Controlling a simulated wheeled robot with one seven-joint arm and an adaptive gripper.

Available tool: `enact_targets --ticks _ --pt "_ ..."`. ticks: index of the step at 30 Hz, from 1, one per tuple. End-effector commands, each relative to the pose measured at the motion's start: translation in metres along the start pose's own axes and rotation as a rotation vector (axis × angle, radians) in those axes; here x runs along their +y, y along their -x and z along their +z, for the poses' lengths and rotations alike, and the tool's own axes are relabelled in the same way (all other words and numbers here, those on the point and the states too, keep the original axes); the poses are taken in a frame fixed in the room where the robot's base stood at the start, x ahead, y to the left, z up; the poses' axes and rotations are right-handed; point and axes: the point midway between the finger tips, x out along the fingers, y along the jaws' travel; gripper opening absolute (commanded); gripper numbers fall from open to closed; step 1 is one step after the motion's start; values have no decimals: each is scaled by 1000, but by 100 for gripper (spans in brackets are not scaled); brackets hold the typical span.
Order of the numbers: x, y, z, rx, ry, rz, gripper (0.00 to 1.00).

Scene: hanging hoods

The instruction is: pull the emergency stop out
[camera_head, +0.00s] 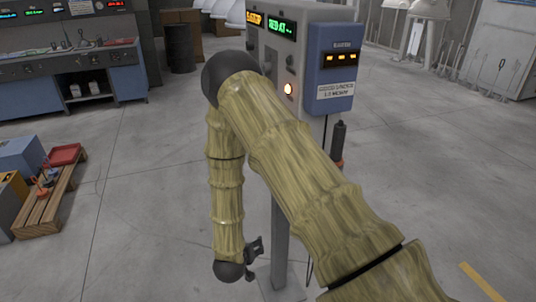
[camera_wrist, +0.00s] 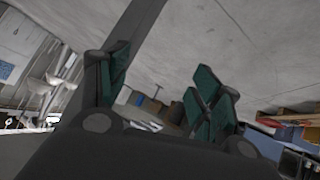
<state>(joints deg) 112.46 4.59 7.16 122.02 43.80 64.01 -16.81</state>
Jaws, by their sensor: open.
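A control box (camera_head: 312,18) on a grey post (camera_head: 280,240) stands at the top middle of the head view. Its front has green and amber displays and a small glowing orange round light or button (camera_head: 288,88). I cannot make out a clear emergency stop; my arm covers part of the box front. My gripper (camera_head: 254,252) hangs low beside the post, well below the box. In the wrist view my gripper (camera_wrist: 160,84) has its two green-padded fingers apart with nothing between them. A grey bar, probably the post, runs behind the left finger.
A blue side box (camera_head: 332,65) is fixed to the control box's right. A wooden pallet (camera_head: 50,200) with a red tray and boxes lies at the left. A blue workbench (camera_head: 125,75) stands at the back left. The grey floor around the post is mostly clear.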

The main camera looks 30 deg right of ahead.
Motion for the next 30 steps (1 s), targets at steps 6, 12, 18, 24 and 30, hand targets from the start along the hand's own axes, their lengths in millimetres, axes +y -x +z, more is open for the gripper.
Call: enact_targets --ticks 6,12,18,24,30 --pt "14 5 -141 194 -210 305 65" --pt "37 46 -235 229 -393 602 65" --pt "50 104 -292 136 -537 849 65" --pt "52 145 -318 25 -605 975 65" --pt "57 154 -322 -13 -618 1007 65"
